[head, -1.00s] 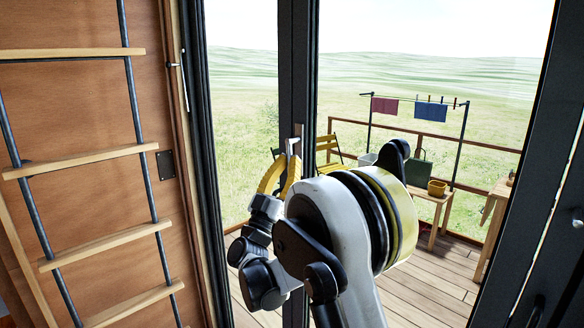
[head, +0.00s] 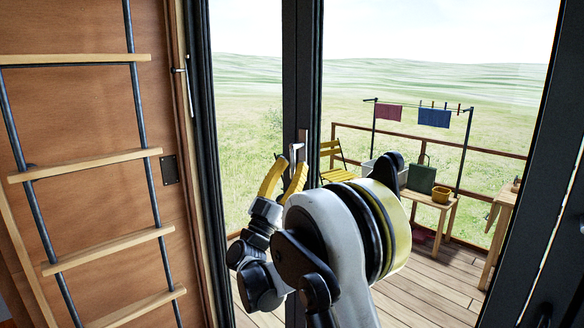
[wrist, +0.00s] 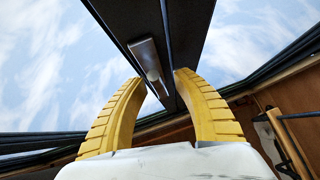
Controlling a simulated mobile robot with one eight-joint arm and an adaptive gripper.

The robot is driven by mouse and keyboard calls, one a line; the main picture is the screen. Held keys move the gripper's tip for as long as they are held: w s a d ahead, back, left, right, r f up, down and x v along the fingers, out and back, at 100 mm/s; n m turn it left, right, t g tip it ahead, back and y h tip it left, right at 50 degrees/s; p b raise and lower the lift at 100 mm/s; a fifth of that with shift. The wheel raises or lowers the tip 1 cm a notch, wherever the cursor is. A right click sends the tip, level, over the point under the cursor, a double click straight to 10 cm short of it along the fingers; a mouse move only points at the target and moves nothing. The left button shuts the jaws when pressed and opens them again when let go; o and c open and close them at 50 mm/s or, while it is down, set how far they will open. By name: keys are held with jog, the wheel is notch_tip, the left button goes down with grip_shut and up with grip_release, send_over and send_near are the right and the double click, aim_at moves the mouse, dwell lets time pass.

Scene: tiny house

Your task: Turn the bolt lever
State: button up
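The bolt lever (head: 297,150) is a small bright metal piece on the dark upright frame of the glass door (head: 302,80). In the wrist view, a silver metal fitting with a rounded end (wrist: 147,60) shows on the dark upright. My gripper (head: 291,165) has two curved yellow fingers, pointing up at the lever from just below it. In the wrist view, my gripper (wrist: 159,77) is open, its fingertips on either side of the fitting's lower end. I see nothing held. Whether a finger touches the lever cannot be told.
A ladder (head: 85,165) stands against the wooden wall (head: 80,100) at left. Another dark door frame (head: 530,190) stands at right.

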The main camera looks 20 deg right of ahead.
jog(key=shift+s, duration=0.1)
jog(key=v, duration=1.2)
